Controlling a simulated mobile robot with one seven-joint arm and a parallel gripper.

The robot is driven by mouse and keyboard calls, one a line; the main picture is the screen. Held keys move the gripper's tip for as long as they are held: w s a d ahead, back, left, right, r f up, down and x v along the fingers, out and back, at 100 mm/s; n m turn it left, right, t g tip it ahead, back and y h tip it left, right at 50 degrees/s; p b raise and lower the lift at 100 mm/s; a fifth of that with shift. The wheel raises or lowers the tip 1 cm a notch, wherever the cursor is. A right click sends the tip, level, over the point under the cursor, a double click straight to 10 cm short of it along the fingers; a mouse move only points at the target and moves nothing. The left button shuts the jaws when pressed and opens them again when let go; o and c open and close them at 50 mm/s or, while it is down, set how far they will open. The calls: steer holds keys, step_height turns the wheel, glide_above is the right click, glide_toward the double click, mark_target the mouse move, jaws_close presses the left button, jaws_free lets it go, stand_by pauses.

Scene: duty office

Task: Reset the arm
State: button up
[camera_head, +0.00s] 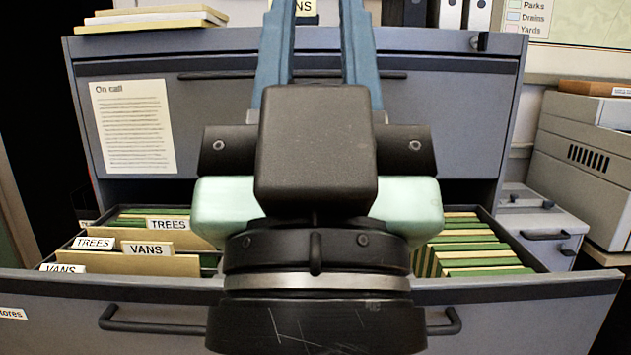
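My gripper (316,22) is in the middle of the view, in front of the grey filing cabinet (440,135). Its two blue fingers point up and away and stand apart, with the cabinet front showing between them. I see nothing held between them, though the tips run out of the top edge. My wrist hides the middle of an open drawer (150,290).
The open drawer juts towards me, with labelled folders (150,250) at left and green files (475,250) at right. The drawer above it is shut and bears an "On call" sheet (133,126). A grey printer-like machine (585,150) stands right.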

step_height(320, 180, up, 25)
steer(key=p, duration=2.4)
steer(key=shift+f, duration=0.2)
steer(key=shift+a, duration=0.1)
